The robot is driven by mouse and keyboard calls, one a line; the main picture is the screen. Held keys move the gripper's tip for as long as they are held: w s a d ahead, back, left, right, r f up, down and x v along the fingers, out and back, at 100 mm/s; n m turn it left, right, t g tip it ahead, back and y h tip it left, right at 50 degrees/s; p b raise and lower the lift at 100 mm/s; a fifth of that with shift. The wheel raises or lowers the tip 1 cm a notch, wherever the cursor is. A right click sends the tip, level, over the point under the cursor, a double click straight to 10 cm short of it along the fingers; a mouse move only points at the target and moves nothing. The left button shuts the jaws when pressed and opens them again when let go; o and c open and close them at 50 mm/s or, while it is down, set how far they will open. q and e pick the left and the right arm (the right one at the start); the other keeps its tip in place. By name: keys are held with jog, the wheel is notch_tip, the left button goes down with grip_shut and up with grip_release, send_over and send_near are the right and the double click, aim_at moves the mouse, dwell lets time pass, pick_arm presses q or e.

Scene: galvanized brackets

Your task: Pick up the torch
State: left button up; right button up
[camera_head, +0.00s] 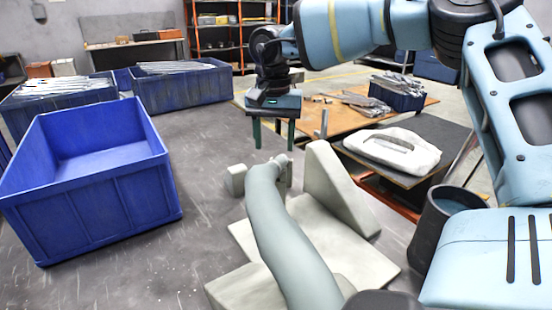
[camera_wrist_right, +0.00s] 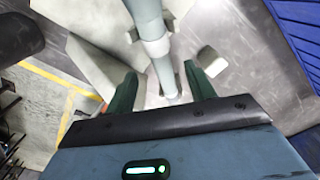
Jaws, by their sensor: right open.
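The torch (camera_head: 283,235) is a thick, curved grey-green tube. It leans over a pale fixture, its thin far end pointing away from me. My right gripper (camera_head: 274,146) is open and empty, with its two dark green fingers pointing down above the torch's far end. In the right wrist view, the torch (camera_wrist_right: 153,42) with its pale collar runs down into the space between the fingertips of the right gripper (camera_wrist_right: 160,78). I see no finger touching it. The torch's near end runs to the bottom edge of the head view. My left gripper is not in view.
The fixture has a pale triangular upright (camera_head: 335,190) close right of the torch and a small block (camera_head: 236,180) to its left. An empty blue bin (camera_head: 100,215) stands left on the grey table (camera_head: 190,255). Bare table lies between bin and fixture.

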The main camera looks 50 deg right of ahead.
aim_at(274, 161)
jog(key=shift+f+b, duration=0.35)
jog(key=shift+f, duration=2.9)
jog(key=c, duration=1)
jog(key=shift+c, duration=0.2)
jog(key=shift+r, duration=0.2)
